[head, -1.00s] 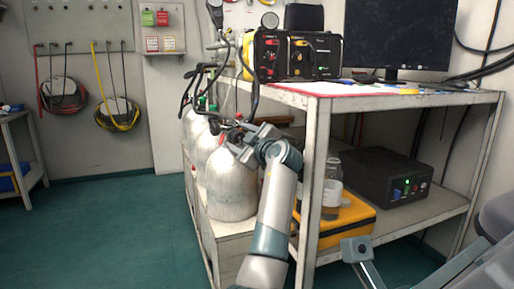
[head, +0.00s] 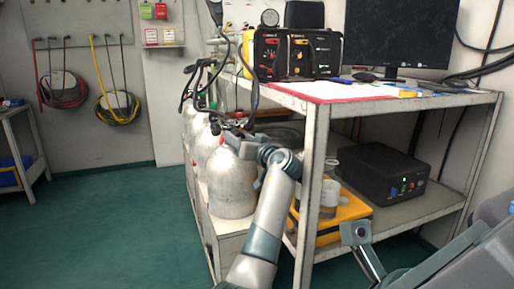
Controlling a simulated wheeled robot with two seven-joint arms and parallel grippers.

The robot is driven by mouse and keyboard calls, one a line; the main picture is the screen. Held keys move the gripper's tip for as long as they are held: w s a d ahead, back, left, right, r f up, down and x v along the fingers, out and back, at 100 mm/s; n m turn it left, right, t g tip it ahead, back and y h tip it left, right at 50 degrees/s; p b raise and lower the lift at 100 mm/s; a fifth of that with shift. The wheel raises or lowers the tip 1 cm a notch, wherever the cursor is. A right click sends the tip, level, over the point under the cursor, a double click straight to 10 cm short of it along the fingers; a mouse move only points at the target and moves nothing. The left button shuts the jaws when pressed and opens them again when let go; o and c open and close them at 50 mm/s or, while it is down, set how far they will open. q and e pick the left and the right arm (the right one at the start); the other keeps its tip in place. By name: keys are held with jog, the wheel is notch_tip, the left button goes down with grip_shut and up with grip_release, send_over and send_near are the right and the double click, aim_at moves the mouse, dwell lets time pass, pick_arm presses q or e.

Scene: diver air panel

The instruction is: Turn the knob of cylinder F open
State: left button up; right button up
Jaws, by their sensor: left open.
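Several silver cylinders stand in a row on the bench's lower left side. The nearest silver cylinder (head: 230,188) is upright, with its dark valve top partly hidden by my left gripper and hoses. A second silver cylinder (head: 206,148) stands behind it. No label F is readable, so I cannot tell which one is cylinder F. A small red part shows at the nearest valve, and a green part (head: 212,105) shows farther back. My left gripper (head: 236,140) is open at the top of the nearest cylinder, close to its valve. I cannot tell whether it touches.
The bench top (head: 380,97) holds a yellow-and-black instrument case (head: 292,54) and a monitor (head: 402,35). A bench post (head: 311,190) stands just right of my left arm. A yellow case (head: 345,208) and a black box (head: 380,173) sit on the lower shelf. Floor at left is clear.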

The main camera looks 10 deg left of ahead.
pick_arm(q)
jog(key=m+p, duration=0.3)
jog(key=m, duration=0.2)
jog(key=shift+r, duration=0.15)
jog(key=m+p, duration=0.2)
jog(key=m, duration=0.2)
jog(key=shift+m+p, duration=0.3)
jog(key=shift+p, duration=0.1)
jog(key=m+p, duration=0.3)
jog(key=m, duration=0.2)
jog(key=shift+t+p, duration=0.3)
jog(key=shift+p, duration=0.1)
jog(key=m+p, duration=0.3)
jog(key=m, duration=0.1)
jog(key=shift+a+m, duration=0.1)
jog(key=shift+m, duration=0.3)
jog(key=m+p, duration=0.2)
jog(key=m, duration=0.2)
jog(key=shift+s+h+p, duration=0.1)
jog(key=shift+h+p, duration=0.2)
jog(key=shift+p, duration=0.1)
jog(key=m+p, duration=0.2)
jog(key=m, duration=0.2)
jog(key=m+p, duration=0.1)
jog(key=m, duration=0.2)
jog(key=shift+m, duration=0.4)
jog(key=shift+f+m+p, duration=0.2)
jog(key=shift+m+p, duration=0.3)
jog(key=shift+m, duration=1.7)
